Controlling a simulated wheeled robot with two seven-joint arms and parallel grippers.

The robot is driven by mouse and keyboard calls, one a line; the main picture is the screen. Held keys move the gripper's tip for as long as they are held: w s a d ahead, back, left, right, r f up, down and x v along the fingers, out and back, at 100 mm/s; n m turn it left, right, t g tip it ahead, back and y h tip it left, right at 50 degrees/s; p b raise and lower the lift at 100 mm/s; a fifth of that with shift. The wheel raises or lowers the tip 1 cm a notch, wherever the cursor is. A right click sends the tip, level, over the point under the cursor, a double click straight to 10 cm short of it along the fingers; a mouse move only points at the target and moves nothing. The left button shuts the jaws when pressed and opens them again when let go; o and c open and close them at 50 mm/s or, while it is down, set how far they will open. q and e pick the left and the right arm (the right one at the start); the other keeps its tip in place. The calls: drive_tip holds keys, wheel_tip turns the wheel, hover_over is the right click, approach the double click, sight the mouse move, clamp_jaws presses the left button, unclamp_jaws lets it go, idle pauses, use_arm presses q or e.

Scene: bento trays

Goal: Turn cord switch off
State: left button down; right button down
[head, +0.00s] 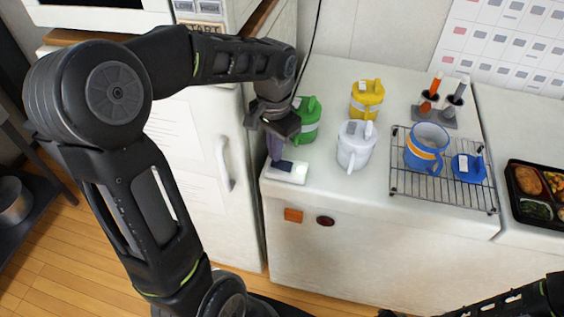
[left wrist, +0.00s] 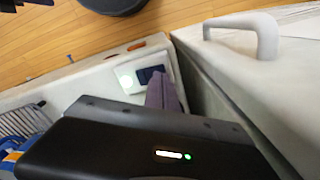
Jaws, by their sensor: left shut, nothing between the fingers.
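The cord switch is a small white box with a dark blue rocker (head: 284,166) and a bright pale-green glowing spot. It lies at the left front corner of the white counter. In the left wrist view the switch (left wrist: 138,73) shows with its rocker and glow. My left gripper (head: 275,158) points down at the rocker end of the switch, its purple-grey fingers shut together and empty. In the left wrist view its fingertips (left wrist: 157,82) overlap the rocker's edge; I cannot tell whether they touch it. My right gripper is out of view; only part of that arm shows at the lower right.
A green lidded mug (head: 306,122) stands just behind the switch, with white (head: 355,147) and yellow (head: 367,100) ones to the right. A wire rack (head: 443,190) holds a blue mug. The fridge (head: 198,165) with its handle is close on the left.

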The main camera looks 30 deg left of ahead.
use_arm(q)
drive_tip(key=shift+f+b, duration=0.75)
drive_tip(key=shift+f, duration=0.25)
idle(0.3)
drive_tip(key=shift+r+p, duration=2.8)
drive_tip(key=shift+r, duration=0.75)
